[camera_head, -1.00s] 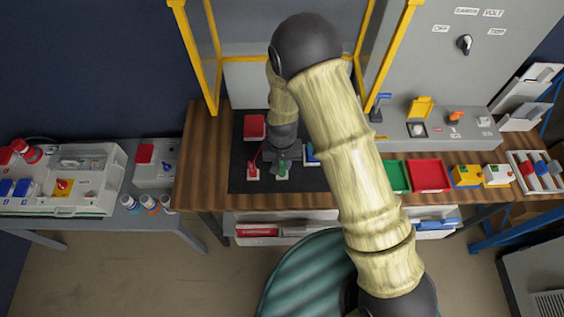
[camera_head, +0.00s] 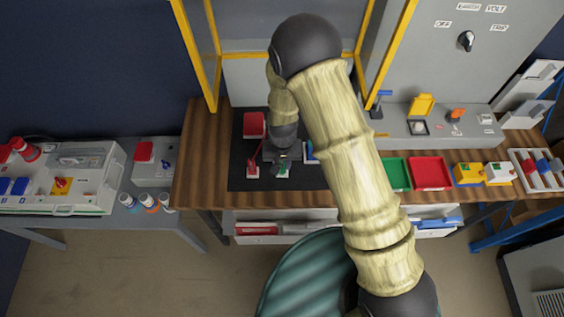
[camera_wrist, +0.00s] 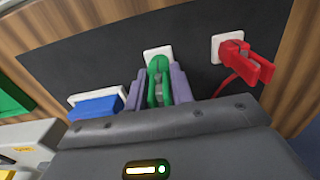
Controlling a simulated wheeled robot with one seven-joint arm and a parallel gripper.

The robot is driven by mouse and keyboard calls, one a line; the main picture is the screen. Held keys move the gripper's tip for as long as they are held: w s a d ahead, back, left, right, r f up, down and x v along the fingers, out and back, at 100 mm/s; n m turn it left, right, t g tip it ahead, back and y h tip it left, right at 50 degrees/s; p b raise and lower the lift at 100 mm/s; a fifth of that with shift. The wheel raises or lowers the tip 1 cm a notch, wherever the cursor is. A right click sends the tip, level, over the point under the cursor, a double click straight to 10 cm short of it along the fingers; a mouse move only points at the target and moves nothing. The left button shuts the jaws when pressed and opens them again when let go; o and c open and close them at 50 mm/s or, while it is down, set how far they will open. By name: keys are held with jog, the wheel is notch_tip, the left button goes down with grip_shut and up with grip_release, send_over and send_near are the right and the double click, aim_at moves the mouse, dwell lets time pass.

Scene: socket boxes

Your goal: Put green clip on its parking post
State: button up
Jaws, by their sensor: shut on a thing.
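The green clip (camera_wrist: 157,82) stands on a small white base plate (camera_wrist: 155,53) on the black mat, between the fingers of my gripper (camera_wrist: 160,90) in the wrist view. My gripper is shut on the clip. In the head view the green clip (camera_head: 283,169) shows just in front of my gripper (camera_head: 282,157), on the mat. I cannot tell from these frames whether the clip is fully seated on its post.
A red clip (camera_wrist: 241,63) with a red cable sits on its own white plate beside it. A blue block (camera_wrist: 96,106) lies on a white plate on the other side. A red box (camera_head: 254,125) stands behind on the mat (camera_head: 240,180). Green (camera_head: 397,174) and red (camera_head: 431,173) trays lie to the right.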

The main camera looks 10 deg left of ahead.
jog(key=shift+f, duration=0.2)
dwell(0.4)
jog(key=shift+f+b, duration=0.3)
jog(key=shift+b, duration=0.05)
jog(key=o, duration=1)
jog(key=shift+r, duration=0.1)
